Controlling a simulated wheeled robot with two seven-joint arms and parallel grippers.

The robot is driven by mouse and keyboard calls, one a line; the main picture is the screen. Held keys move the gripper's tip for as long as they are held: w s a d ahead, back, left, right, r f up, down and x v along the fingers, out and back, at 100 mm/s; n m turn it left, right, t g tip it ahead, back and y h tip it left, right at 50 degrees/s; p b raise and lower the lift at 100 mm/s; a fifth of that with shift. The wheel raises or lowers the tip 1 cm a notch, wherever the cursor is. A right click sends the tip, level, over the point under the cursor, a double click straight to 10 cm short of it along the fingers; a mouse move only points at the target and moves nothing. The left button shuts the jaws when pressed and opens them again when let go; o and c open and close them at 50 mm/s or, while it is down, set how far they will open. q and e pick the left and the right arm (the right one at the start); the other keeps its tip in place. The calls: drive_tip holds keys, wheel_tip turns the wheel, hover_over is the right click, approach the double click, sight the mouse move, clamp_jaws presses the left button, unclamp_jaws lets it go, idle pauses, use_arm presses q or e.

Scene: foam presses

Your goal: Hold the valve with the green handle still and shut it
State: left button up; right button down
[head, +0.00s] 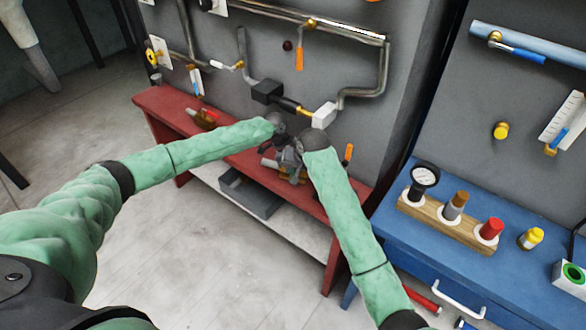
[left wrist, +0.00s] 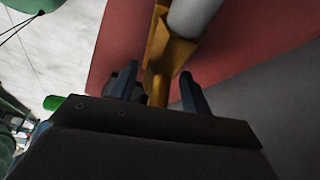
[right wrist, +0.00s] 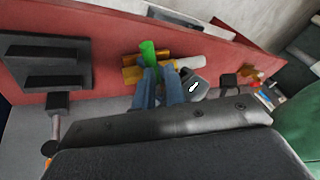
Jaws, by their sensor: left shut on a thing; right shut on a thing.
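The valve with the green handle has a brass body, which shows in the left wrist view (left wrist: 160,55) and the right wrist view (right wrist: 134,73). It is at the red bench, mostly hidden by my grippers in the head view. My left gripper (left wrist: 160,82) is shut on the brass body. A pale pipe end (left wrist: 194,16) shows beyond it. My right gripper (right wrist: 158,74) is shut on the green handle (right wrist: 149,52), which sticks up past its fingertips. In the head view my right gripper (head: 294,166) is close beside my left gripper (head: 276,150).
The red bench (head: 162,98) carries another valve with a red handle (head: 194,114) to the left. A grey tray (head: 250,192) sits on the shelf below. Pipes (head: 383,70) run on the grey panel behind. A blue bench (head: 400,228) at right holds a gauge (head: 425,176).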

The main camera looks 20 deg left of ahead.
drive_tip(key=shift+s+a+f, duration=0.15)
drive_tip(key=shift+s+f, duration=0.1)
drive_tip(key=shift+f, duration=0.2)
drive_tip(key=d+r, duration=0.4)
drive_tip(key=r, duration=0.4)
drive_tip(key=w+d+r, duration=0.5)
drive_tip(key=w+d, duration=0.2)
drive_tip(key=w, duration=0.1)
drive_tip(key=s+a+f+g+y, duration=0.1)
drive_tip(key=s+a+f+g, duration=0.1)
drive_tip(key=a+f, duration=0.2)
drive_tip(key=s+a+f+g+y, duration=0.1)
drive_tip(key=s+a+f+g, duration=0.2)
drive_tip(key=f, duration=0.6)
drive_tip(key=shift+s+a+n, duration=0.35)
drive_tip(key=shift+a+n, duration=0.05)
drive_tip(key=shift+a, duration=0.1)
idle(0.6)
